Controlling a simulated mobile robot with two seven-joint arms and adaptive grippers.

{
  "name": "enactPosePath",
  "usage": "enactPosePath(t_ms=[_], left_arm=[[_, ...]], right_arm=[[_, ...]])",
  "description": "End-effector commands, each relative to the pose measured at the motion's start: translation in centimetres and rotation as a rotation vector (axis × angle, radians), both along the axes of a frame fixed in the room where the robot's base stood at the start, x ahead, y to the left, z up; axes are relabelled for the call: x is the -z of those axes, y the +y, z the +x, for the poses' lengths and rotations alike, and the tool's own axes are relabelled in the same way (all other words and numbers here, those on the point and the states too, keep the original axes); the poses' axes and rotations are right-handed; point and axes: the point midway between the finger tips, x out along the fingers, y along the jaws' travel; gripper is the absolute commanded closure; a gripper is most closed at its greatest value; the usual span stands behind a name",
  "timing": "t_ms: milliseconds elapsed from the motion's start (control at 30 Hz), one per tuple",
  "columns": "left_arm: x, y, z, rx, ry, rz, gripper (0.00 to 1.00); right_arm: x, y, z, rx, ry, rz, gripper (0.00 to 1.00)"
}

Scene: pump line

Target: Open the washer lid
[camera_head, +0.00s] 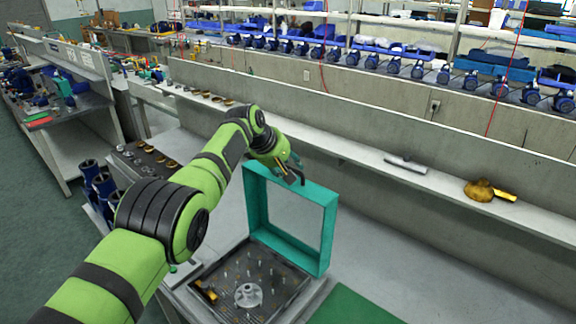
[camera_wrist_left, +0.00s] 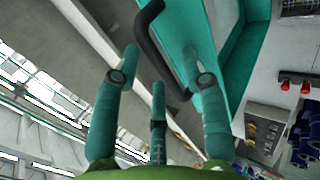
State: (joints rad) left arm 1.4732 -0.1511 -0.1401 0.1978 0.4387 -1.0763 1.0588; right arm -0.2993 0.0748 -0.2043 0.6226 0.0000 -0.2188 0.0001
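The washer is a low box with a teal frame-like lid (camera_head: 328,215) standing upright, open, at the back edge of its dark basin (camera_head: 215,270). Pins and a pale round fitting (camera_head: 248,294) show inside the basin. A black bar handle (camera_head: 299,177) is at the lid's top left edge. My left gripper (camera_head: 288,168) is beside that handle. In the left wrist view, my left gripper's (camera_wrist_left: 160,62) teal fingers are spread apart, with the black handle (camera_wrist_left: 150,40) crossing the gap beyond them; contact cannot be told. My right gripper is out of view.
A green mat (camera_head: 355,306) lies right of the washer on the grey bench. A long shelf (camera_head: 355,158) behind holds a grey cylinder (camera_head: 405,164) and a brass part (camera_head: 480,190). Blue parts (camera_head: 98,185) stand left of my arm. The bench right of the lid is clear.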

Motion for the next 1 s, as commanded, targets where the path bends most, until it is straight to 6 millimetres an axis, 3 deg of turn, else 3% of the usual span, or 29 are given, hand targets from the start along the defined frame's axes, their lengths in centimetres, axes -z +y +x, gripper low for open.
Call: enactPosePath(t_ms=[233, 467, 800, 1000], left_arm=[[0.0, 0.0, 0.0, 0.001, -0.001, 0.002, 0.56], [-0.5, 0.1, -0.1, 0.004, -0.002, -0.002, 0.56], [-1.8, 0.9, -1.2, 0.001, -0.003, 0.0, 0.56], [-4.1, 2.0, -2.5, -0.001, -0.005, 0.002, 0.56]], right_arm=[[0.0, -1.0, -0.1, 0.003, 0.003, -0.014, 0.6], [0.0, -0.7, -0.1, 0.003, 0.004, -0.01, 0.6], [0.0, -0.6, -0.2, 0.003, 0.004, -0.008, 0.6], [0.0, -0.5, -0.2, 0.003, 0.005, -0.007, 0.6]])
